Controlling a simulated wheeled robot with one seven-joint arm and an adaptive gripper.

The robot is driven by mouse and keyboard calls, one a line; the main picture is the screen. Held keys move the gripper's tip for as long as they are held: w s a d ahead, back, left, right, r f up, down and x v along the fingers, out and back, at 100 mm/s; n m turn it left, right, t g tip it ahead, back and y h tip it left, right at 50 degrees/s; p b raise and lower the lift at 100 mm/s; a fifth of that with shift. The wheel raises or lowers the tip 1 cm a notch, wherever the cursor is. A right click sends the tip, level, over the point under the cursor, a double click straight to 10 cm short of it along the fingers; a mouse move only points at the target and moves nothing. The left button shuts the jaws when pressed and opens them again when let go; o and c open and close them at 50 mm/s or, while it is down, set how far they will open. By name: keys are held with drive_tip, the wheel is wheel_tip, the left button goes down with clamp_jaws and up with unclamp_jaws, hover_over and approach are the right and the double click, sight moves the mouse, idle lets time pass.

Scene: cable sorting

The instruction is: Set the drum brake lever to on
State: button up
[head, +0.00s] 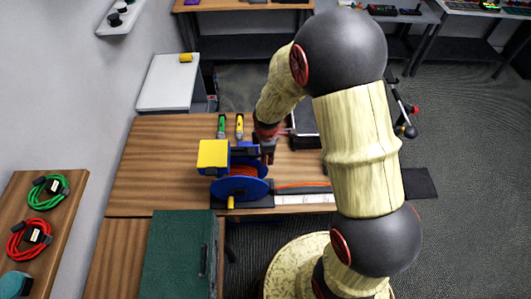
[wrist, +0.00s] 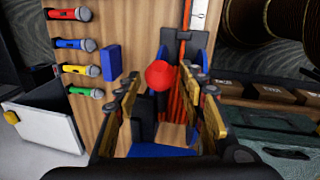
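The cable drum (head: 240,189) has blue flanges and stands on a dark base at the table's front edge, with a yellow block (head: 213,153) at its left. In the wrist view, a red ball knob (wrist: 158,73), apparently the brake lever's end, shows between my fingertips. My gripper (head: 267,148) is at the drum's upper right in the head view. In the wrist view my gripper (wrist: 162,88) is open, with one finger on each side of the knob. Contact cannot be made out. The lever's shaft and its on/off marking are hidden.
Microphones with coloured handles, one of them green (wrist: 84,91), lie on the wooden table (head: 150,170) beside the drum. An orange cable (head: 300,184) runs right from the drum along a white ruled strip (head: 305,199). A green case (head: 180,255) lies in front. The table's left part is clear.

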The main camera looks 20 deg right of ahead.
clamp_jaws()
idle(0.5)
drive_tip(key=shift+r, duration=0.1)
idle(0.4)
